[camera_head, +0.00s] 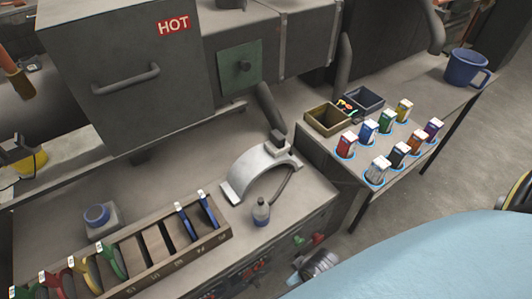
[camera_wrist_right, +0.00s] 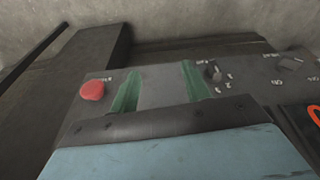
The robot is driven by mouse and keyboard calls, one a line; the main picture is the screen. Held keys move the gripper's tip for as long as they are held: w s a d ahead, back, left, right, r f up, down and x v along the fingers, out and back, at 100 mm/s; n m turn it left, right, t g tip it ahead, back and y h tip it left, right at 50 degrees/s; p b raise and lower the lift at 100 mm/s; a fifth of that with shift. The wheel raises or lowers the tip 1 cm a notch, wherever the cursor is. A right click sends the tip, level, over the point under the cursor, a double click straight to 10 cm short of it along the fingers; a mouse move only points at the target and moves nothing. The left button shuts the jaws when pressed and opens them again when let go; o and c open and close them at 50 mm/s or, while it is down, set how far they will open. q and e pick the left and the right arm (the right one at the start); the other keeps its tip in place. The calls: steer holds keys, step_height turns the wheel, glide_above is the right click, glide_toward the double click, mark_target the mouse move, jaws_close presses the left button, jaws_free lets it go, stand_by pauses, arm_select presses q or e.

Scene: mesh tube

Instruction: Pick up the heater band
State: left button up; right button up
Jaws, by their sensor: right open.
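The heater band appears to be the pale metal half-ring (camera_head: 256,168) with a small terminal box on top. It stands as an arch on the grey bench in the head view, and a dark cable runs down beside it. My right gripper (camera_wrist_right: 160,90) shows in the right wrist view as two green fingers spread apart, with nothing between them. It faces a grey control panel (camera_wrist_right: 245,85), and the heater band is not in that view. I cannot make out either gripper in the head view.
A slotted wooden rack (camera_head: 150,262) with coloured bands lies to the left. The machine housing marked HOT (camera_head: 125,110) rises behind. A side table at right holds several small packets, bins and a blue mug (camera_head: 466,68).

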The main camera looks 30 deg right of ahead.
mark_target(282, 139)
steer(key=w+r+t+y+p, duration=0.1)
steer(key=w+r+t+p, duration=0.15)
steer(key=r, duration=0.85)
steer(key=w+r+t+p, duration=0.1)
steer(key=w+r, duration=0.2)
steer(key=r, duration=0.7)
steer(key=w+d+r+m+t, duration=0.1)
steer(key=w+d+r+t, duration=0.8)
steer(key=r, duration=0.2)
steer(key=shift+g, duration=0.25)
steer(key=x, duration=0.7)
steer(key=shift+d+p, duration=0.1)
steer(key=shift+p, duration=0.25)
steer(key=shift+x, duration=3.1)
arm_select(q)
steer(key=r, duration=0.1)
steer(key=w+r, duration=0.1)
steer(key=r, duration=0.1)
steer(key=w+r, duration=0.1)
steer(key=r, duration=0.1)
steer(key=shift+w+d, duration=0.1)
steer(key=shift+w, duration=0.05)
arm_select(e)
steer(key=shift+f, duration=0.15)
steer(key=shift+c, duration=0.5)
jaws_close()
